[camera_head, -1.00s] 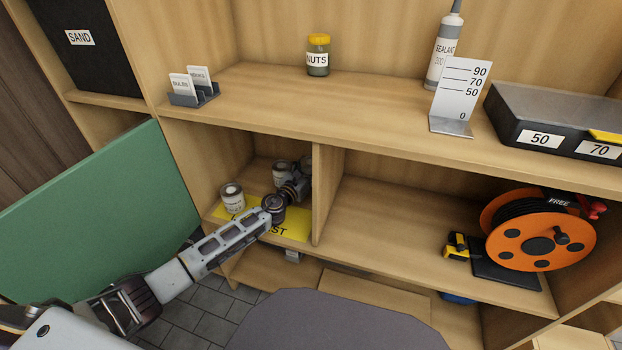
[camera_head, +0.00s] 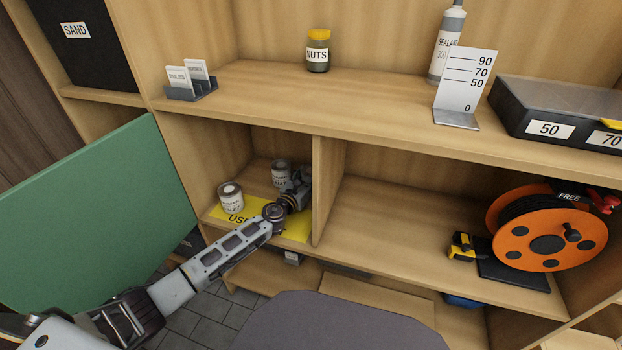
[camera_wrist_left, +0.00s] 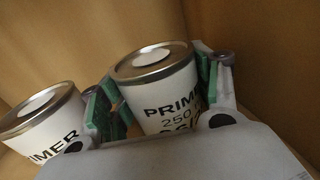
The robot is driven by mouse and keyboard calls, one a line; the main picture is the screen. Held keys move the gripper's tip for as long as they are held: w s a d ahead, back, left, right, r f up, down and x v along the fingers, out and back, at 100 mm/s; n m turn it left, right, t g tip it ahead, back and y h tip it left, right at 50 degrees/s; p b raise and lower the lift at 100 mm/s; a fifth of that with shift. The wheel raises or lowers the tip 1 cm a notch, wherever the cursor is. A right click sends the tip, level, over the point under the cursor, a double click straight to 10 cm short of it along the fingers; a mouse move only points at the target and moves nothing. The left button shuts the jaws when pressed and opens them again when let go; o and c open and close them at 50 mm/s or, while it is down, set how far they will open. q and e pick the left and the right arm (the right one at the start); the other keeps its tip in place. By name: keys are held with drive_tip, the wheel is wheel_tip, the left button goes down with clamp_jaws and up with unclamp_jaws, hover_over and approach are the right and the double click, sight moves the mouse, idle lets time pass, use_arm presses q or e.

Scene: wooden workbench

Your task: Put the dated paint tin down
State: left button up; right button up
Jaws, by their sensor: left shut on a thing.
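My left gripper (camera_head: 298,178) reaches into the lower left shelf compartment. In the left wrist view its green-padded fingers (camera_wrist_left: 160,95) are shut on a white primer tin (camera_wrist_left: 165,90) with a metal lid; part of its printed label shows. My right gripper is not in view.
A wooden divider (camera_head: 328,190) stands close to the right of my gripper. The upper shelf (camera_head: 260,95) passes over the compartment. A green panel (camera_head: 100,210) is at the left. The right compartment holds a tape measure (camera_head: 461,246) and an orange cable reel (camera_head: 530,228).

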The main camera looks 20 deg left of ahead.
sight(306, 182)
use_arm(q)
drive_tip(key=shift+f, duration=0.1)
drive_tip(key=o, duration=1.3)
drive_tip(key=shift+r, duration=0.2)
drive_tip(key=shift+v, duration=0.9)
drive_tip(key=shift+p+v, duration=0.6)
drive_tip(key=shift+v, duration=4.45)
drive_tip(key=shift+a, duration=0.1)
